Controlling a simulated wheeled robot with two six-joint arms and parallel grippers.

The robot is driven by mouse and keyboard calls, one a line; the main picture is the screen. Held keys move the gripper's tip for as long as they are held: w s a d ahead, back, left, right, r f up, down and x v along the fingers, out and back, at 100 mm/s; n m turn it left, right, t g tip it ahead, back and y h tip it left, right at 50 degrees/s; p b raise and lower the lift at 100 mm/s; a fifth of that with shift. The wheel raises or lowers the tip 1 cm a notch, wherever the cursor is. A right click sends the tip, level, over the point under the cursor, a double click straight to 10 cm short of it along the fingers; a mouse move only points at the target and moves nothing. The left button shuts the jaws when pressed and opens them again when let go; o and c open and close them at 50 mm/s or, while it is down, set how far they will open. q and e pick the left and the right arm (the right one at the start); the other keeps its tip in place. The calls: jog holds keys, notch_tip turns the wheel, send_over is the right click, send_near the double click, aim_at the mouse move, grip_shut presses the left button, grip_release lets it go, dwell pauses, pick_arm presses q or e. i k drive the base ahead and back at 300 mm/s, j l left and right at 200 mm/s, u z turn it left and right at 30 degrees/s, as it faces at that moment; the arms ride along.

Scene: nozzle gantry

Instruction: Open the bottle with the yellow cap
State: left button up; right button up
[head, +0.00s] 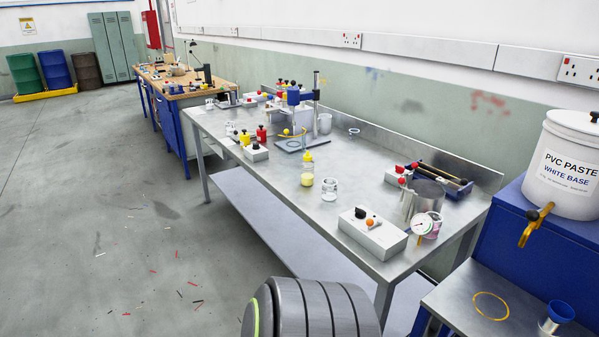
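A small clear bottle (306,176) with yellow contents stands upright near the middle of the steel bench (283,193). Its yellow cap (308,157) sits on top of it. No gripper touches the bottle. Neither of my grippers shows in the head view. A dark grey ribbed rounded part at the bottom edge looks like part of my own arm, with no fingers visible.
A glass jar (329,189) stands just right of the bottle. A white box with knobs (372,232) and a metal pot (427,200) stand to the right. The floor (120,200) on the left is mostly open.

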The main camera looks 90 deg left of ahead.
aim_at(307, 167)
jog(key=u, duration=1.85)
jog(key=l, duration=0.1)
